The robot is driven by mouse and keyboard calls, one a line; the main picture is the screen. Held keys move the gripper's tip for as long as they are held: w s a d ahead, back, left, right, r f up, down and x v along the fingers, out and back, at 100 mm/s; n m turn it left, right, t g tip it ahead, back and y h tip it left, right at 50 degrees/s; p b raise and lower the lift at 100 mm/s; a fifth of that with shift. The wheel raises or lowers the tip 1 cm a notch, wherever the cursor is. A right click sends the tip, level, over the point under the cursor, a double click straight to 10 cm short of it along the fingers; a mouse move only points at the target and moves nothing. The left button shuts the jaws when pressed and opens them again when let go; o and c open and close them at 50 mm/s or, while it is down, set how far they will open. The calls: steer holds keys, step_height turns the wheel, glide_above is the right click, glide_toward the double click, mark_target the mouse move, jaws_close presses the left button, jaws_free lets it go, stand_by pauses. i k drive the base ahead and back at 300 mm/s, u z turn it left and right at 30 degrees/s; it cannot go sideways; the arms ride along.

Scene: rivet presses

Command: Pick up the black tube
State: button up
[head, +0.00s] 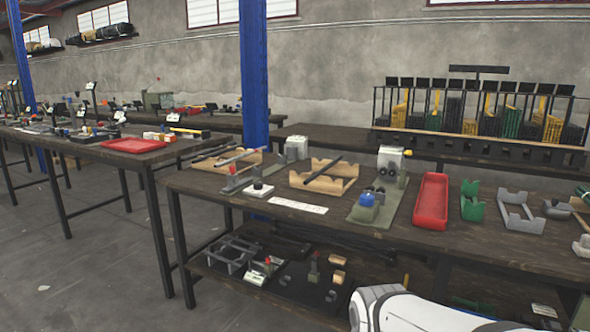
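A thin black tube (324,167) lies slanted across a light wooden cradle (311,181) on the near workbench (255,217), left of the middle of its top. A second wooden cradle (224,164) to its left holds slim rods, at least one pale grey and one dark. My gripper is not in view. Only a white link of my arm shows at the bottom of the head view, in front of the bench.
Right of the black tube stand a press with a blue knob (367,199), a red tray (431,203), a green holder (472,203) and a grey holder (519,212). A white label strip (297,205) lies in front. A blue column (254,80) rises behind.

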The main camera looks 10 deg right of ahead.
mark_target(322, 171)
steer(key=u, duration=0.05)
steer(key=i, duration=0.95)
steer(key=z, duration=0.05)
